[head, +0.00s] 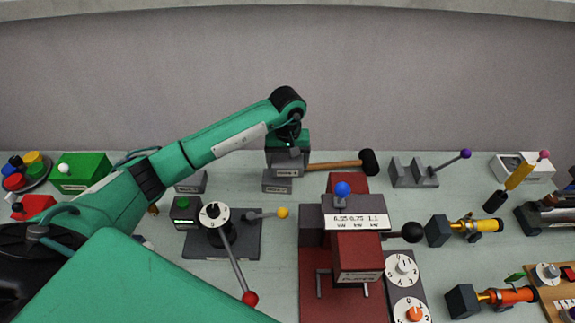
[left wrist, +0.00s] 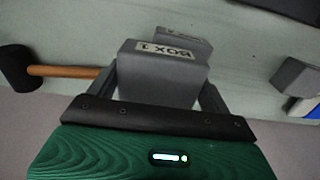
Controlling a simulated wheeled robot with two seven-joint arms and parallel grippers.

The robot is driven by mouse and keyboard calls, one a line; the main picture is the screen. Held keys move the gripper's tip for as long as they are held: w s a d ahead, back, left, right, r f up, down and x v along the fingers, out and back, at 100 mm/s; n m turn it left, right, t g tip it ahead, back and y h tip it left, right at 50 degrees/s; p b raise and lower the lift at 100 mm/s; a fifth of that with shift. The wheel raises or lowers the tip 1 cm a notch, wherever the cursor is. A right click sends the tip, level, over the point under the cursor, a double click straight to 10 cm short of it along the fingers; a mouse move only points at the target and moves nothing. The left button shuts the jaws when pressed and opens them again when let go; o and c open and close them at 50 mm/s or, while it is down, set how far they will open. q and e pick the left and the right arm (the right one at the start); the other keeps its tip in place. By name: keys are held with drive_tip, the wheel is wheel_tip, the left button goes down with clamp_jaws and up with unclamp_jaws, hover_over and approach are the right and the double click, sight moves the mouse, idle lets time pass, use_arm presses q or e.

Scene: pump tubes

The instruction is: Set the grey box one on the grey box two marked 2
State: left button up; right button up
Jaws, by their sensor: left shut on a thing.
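My left gripper (head: 288,152) is shut on grey box one (left wrist: 160,77), whose label reads BOX 1 in the left wrist view. Box one also shows in the head view (head: 285,168), below the gripper. Another grey box (head: 277,186) with a small label stands directly under it and shows partly behind box one in the left wrist view (left wrist: 196,46). Its label is too small to read, so I cannot tell its number. I cannot tell whether the two boxes touch. My right gripper is not in view.
A hammer (head: 335,166) lies close to the right of the boxes. Another grey box (head: 191,187) stands to the left. A lever base (head: 250,247) and a red machine (head: 359,262) stand in front. A slotted grey block (head: 412,175) stands farther right.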

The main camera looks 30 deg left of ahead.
sight(287, 168)
use_arm(q)
wheel_tip(287, 168, down, 2)
drive_tip(key=shift+f+p, duration=0.25)
drive_tip(key=shift+p, duration=0.1)
drive_tip(key=shift+f, duration=0.25)
drive_tip(key=shift+f+b, duration=0.2)
drive_tip(key=shift+b, duration=0.15)
drive_tip(key=o, duration=1)
drive_tip(key=shift+r, duration=0.1)
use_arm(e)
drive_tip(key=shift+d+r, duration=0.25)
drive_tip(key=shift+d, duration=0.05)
